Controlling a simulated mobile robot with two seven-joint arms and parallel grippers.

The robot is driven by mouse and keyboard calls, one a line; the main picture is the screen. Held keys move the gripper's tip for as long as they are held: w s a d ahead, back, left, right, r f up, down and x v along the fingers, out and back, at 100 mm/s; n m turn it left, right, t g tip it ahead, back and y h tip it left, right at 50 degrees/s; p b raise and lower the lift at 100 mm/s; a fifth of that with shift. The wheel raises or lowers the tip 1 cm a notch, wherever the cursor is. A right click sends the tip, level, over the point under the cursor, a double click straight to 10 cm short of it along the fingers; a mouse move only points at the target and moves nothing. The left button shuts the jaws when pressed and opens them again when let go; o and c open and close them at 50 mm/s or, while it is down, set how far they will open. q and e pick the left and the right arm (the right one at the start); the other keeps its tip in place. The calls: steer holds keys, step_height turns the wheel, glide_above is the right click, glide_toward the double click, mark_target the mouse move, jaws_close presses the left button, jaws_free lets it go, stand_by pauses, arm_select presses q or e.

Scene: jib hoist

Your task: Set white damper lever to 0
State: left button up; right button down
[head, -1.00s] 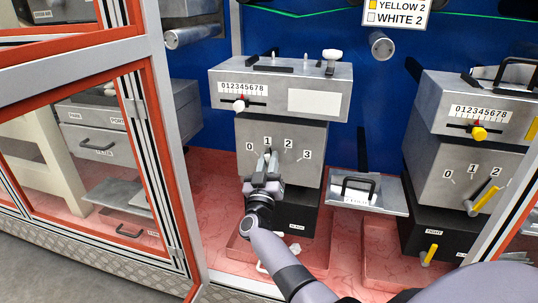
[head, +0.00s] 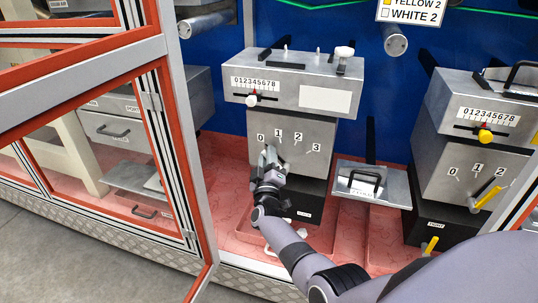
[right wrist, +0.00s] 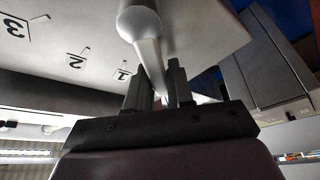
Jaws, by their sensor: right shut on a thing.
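The white damper lever (right wrist: 149,52) shows in the right wrist view, with its round hub on the panel and its shaft running down between my fingers. My right gripper (right wrist: 158,88) is shut on the shaft. In the head view my right gripper (head: 269,153) is at the front of the left grey box (head: 315,135), just below the printed marks and between 0 (head: 260,137) and 1 (head: 278,134). It hides most of the lever there. The marks 1, 2 and 3 appear upside down in the right wrist view; 0 is not visible there. My left gripper is not in view.
A slider with a white knob (head: 251,99) sits above the panel. To the right are a grey tray with a black handle (head: 366,181) and a similar unit with a yellow lever (head: 490,196). An open orange-edged door frame (head: 182,165) stands on the left.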

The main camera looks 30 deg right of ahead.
steer(key=shift+f, duration=0.1)
steer(key=c, duration=1.1)
jaws_free()
steer(key=p+v, duration=0.2)
steer(key=v, duration=0.5)
steer(key=shift+s, duration=0.1)
